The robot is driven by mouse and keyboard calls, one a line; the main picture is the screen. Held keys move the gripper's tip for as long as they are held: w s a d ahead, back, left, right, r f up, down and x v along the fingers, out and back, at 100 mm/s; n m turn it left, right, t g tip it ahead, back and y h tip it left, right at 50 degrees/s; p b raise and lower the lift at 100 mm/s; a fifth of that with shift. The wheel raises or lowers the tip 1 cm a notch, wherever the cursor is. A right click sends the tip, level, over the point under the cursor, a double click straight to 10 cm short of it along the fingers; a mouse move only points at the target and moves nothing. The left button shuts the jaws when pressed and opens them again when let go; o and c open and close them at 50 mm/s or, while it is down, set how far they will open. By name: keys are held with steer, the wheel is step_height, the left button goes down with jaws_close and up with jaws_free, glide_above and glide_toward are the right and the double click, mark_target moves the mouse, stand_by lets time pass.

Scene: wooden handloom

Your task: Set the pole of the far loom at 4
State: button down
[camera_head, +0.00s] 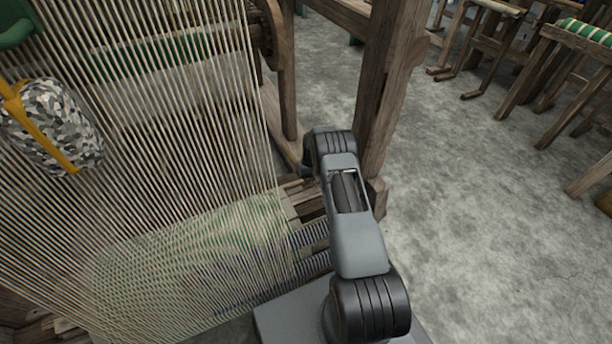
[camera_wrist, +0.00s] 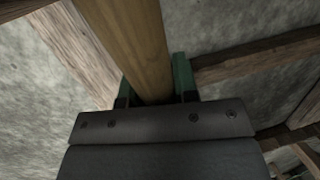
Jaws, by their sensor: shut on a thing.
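In the wrist view, a smooth yellow-brown wooden pole (camera_wrist: 122,35) runs from the top edge down to my gripper (camera_wrist: 154,82). My gripper's green fingers are on either side of the pole and shut on it. The pole's ends are out of view, and I see no 4 or other setting marks. In the head view, a loom (camera_head: 392,85) with pale stretched warp threads fills the left side. My arm reaches toward its wooden upright post. My gripper and the pole are hidden behind my arm there. I cannot tell whether this is the far loom.
Woven green-and-white cloth (camera_head: 185,255) lies at the warp's lower end. Other wooden frames (camera_head: 560,75) stand at upper right. The grey floor (camera_head: 490,220) right of my arm is clear.

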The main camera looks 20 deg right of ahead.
steer(key=shift+w+a, duration=0.15)
steer(key=shift+a, duration=0.05)
steer(key=c, duration=1.1)
jaws_free()
steer(key=shift+o, duration=1.1)
steer(key=shift+d, duration=0.2)
steer(key=p+v, duration=0.4)
steer(key=v, duration=0.9)
steer(key=shift+d+r, duration=0.25)
steer(key=shift+r, duration=0.15)
